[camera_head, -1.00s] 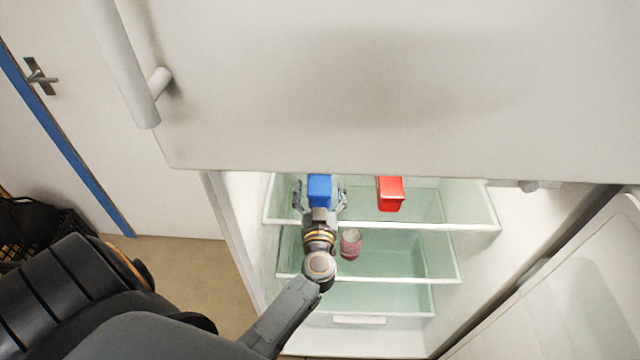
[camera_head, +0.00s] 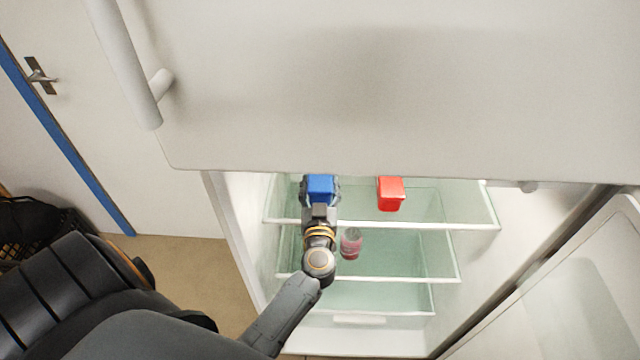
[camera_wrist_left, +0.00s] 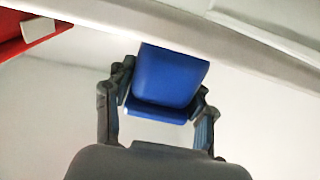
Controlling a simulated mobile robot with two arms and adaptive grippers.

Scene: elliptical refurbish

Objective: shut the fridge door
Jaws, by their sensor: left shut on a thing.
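The fridge door (camera_head: 575,290) stands open at the lower right. The fridge's lower compartment is open, with glass shelves (camera_head: 365,226). My left gripper (camera_head: 320,190) reaches in over the top shelf and is shut on a blue box (camera_head: 320,187). In the left wrist view the gripper (camera_wrist_left: 160,112) has one finger on each side of the blue box (camera_wrist_left: 168,75). My right gripper is not in view.
A red box (camera_head: 391,194) is on the top shelf, right of the blue one. A pinkish jar (camera_head: 351,243) is on the shelf below. The closed upper door (camera_head: 380,90) overhangs the opening. A black crate (camera_head: 40,235) is on the floor at the left.

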